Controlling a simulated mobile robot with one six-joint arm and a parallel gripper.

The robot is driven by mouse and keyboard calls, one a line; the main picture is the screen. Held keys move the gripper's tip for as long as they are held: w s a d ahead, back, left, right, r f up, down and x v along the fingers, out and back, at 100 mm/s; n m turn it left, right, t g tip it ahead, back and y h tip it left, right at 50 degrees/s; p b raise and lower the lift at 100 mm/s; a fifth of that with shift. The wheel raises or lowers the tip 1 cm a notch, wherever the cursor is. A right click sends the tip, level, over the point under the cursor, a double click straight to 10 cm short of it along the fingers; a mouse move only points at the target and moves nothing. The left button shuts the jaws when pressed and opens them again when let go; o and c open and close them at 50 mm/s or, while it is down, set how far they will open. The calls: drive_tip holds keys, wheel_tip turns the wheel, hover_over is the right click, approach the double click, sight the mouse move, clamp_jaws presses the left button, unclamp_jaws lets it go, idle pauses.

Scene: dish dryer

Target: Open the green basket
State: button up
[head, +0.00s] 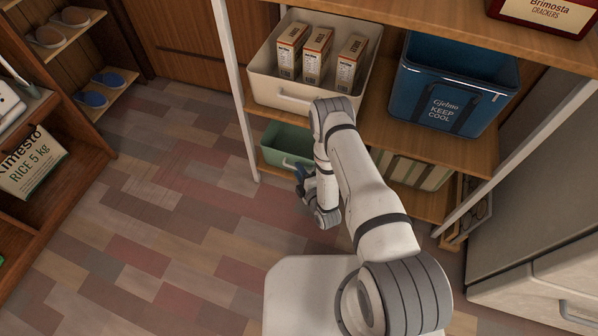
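The green basket (283,137) sits on the lower shelf of the wooden rack, below the cream basket. Its front faces the open floor, and a pale handle bar shows low on that front. My arm covers its right side. My gripper (302,177) is low in front of the green basket, close to the right part of its front. The fingers are small, dark and partly behind my wrist. I cannot tell whether they are open or shut, or whether they touch the handle.
The cream basket (273,97) with several boxes stands on the shelf above. A blue cooler bag (425,75) stands to its right. A white rack post (232,80) rises just left of the green basket. The tiled floor (150,220) at left is clear.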

drive_tip(key=shift+w+a, duration=0.2)
drive_tip(key=shift+w, duration=0.25)
drive_tip(key=shift+c, duration=0.3)
drive_tip(key=shift+s, duration=0.1)
clamp_jaws()
